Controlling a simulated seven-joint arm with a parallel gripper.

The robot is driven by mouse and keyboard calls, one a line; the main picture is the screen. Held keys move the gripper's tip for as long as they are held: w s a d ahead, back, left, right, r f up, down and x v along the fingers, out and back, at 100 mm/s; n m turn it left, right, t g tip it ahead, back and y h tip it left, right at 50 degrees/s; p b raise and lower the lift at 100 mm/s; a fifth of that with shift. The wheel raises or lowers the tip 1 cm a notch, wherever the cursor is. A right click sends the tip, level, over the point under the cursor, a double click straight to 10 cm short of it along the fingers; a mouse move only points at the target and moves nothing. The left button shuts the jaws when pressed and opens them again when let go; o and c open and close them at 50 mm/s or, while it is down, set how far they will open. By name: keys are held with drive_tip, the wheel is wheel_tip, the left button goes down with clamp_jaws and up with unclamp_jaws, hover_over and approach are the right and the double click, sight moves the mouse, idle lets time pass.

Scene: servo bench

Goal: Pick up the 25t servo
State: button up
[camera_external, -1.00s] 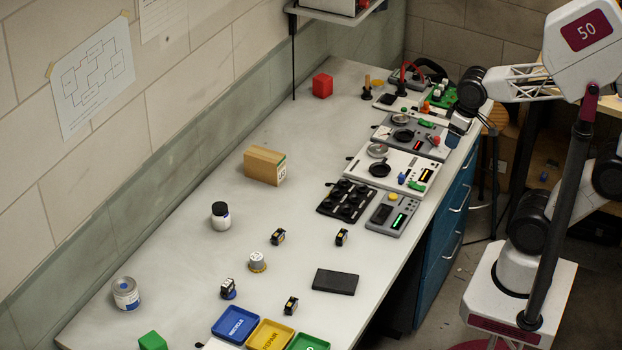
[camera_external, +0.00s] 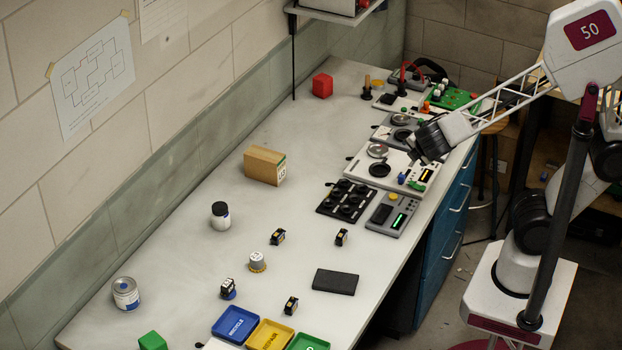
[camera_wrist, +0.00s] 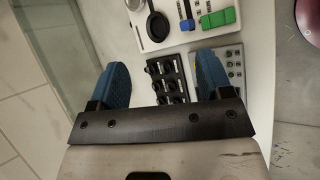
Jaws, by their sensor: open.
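Several small black servos with yellow labels stand apart on the bench: one mid-bench (camera_external: 278,236), one to its right (camera_external: 342,237), one at the front left (camera_external: 228,288) on a blue base, and one behind the trays (camera_external: 291,305). Their labels are too small to read, so I cannot tell which is the 25t. My gripper (camera_external: 416,158) is over the equipment at the bench's right side, well away from them. In the wrist view its blue fingers (camera_wrist: 160,78) are spread apart and empty. No servo shows clearly there.
A black tray of round parts (camera_external: 346,200) and a grey tester (camera_external: 392,213) lie near my gripper. A white panel (camera_external: 368,174) is below it. A cardboard box (camera_external: 265,165), dark jar (camera_external: 221,215), black pad (camera_external: 335,282) and blue (camera_external: 236,324) and yellow (camera_external: 270,334) trays occupy the bench.

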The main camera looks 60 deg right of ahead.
drive_tip(key=w+a+f+n+t, duration=0.3)
drive_tip(key=w+a+n, duration=0.1)
drive_tip(key=a+n, duration=0.15)
drive_tip(key=n+t+y, duration=0.5)
drive_tip(key=n+y, duration=0.2)
drive_tip(key=n, duration=0.9)
approach(343, 233)
drive_tip(key=w, duration=0.1)
drive_tip(key=w+d, duration=0.1)
drive_tip(key=shift+w+d+f, duration=0.1)
drive_tip(key=shift+w+d, duration=0.1)
drive_tip(key=shift+w, duration=0.15)
drive_tip(key=shift+s+a+f+n+y, duration=0.15)
drive_tip(key=shift+a+f+n+y, duration=0.2)
drive_tip(key=shift+a, duration=0.15)
drive_tip(key=shift+x, duration=1.35)
